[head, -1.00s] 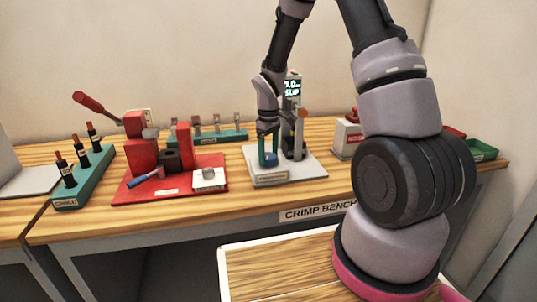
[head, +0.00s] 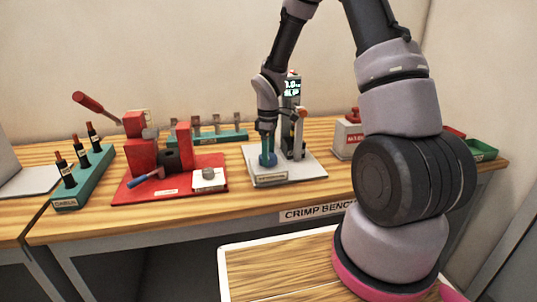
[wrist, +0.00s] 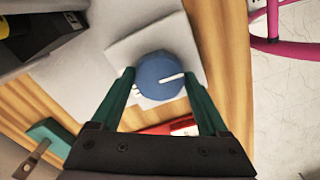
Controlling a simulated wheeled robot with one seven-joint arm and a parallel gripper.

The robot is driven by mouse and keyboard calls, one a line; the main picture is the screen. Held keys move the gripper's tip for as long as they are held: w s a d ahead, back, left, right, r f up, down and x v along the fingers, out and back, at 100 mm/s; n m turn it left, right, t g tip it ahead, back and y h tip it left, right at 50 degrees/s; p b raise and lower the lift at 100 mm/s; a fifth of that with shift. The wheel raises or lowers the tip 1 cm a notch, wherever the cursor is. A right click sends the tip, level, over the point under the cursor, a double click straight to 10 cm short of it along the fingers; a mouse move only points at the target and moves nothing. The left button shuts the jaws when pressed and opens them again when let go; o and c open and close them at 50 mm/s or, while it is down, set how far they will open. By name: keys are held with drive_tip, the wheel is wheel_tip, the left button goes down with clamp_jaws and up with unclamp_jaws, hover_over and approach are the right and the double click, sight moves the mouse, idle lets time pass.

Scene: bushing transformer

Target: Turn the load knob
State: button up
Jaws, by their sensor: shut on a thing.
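The load knob (wrist: 160,72) is a round blue knob with a white pointer line, on a pale square plate in the wrist view. Its line points right and slightly up, towards the right finger. My gripper (wrist: 158,80) has its two teal fingers on opposite sides of the knob, shut on it. In the head view the knob (head: 268,160) is low on the front of the grey tester base (head: 287,172), with my gripper (head: 267,151) pointing down at it. The fingers look edge-on there and partly hide the knob.
Just behind the knob stands a dark post with a lit display (head: 292,88), too small to read fully, and an orange-topped part (head: 301,113). A red crimp press (head: 140,145) is to the left. A red-and-white box (head: 346,137) is to the right.

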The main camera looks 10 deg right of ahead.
drive_tip(key=o, duration=1.2)
drive_tip(key=shift+o, duration=0.2)
wheel_tip(320, 180, up, 11)
drive_tip(key=shift+f, duration=0.1)
drive_tip(key=s+d+r+m+t, duration=0.2)
drive_tip(key=s+r+m, duration=0.25)
drive_tip(key=r, duration=0.35)
drive_tip(key=s+d+r+m+t, duration=0.1)
drive_tip(key=s+d+r+m, duration=0.15)
drive_tip(key=s+r, duration=0.35)
drive_tip(key=s+d+r+m+t+y, duration=0.1)
drive_tip(key=s+r+m+t, duration=0.3)
drive_tip(key=s+r+m, duration=0.4)
drive_tip(key=s+m+y, duration=0.1)
drive_tip(key=s, duration=0.3)
drive_tip(key=shift+r, duration=0.4)
